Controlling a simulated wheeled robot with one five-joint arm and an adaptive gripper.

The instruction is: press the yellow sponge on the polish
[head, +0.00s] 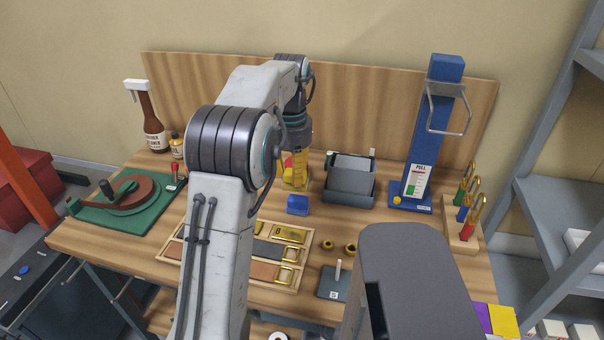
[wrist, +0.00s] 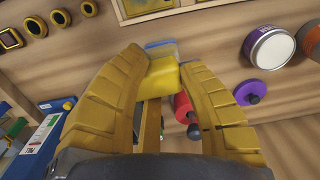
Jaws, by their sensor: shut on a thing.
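My gripper (wrist: 163,77) has yellow fingers and is shut on a small yellow block, the yellow sponge (wrist: 165,76), near its fingertips. In the head view my gripper (head: 295,183) is above the middle of the bench, and the sponge cannot be told apart from the fingers. A blue block (head: 297,205) shows just below the fingertips; blue also shows beyond the sponge in the wrist view (wrist: 161,49). A round tin with a purple side and pale top (wrist: 272,47), possibly the polish, stands apart to the right in the wrist view. My arm hides it in the head view.
A wooden tray (head: 266,287) of straps and buckles lies in front. Grey bins (head: 349,195) and a blue pull tester (head: 418,189) stand right of my gripper. A green turntable base (head: 95,213) and brown bottle (head: 152,122) are at left.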

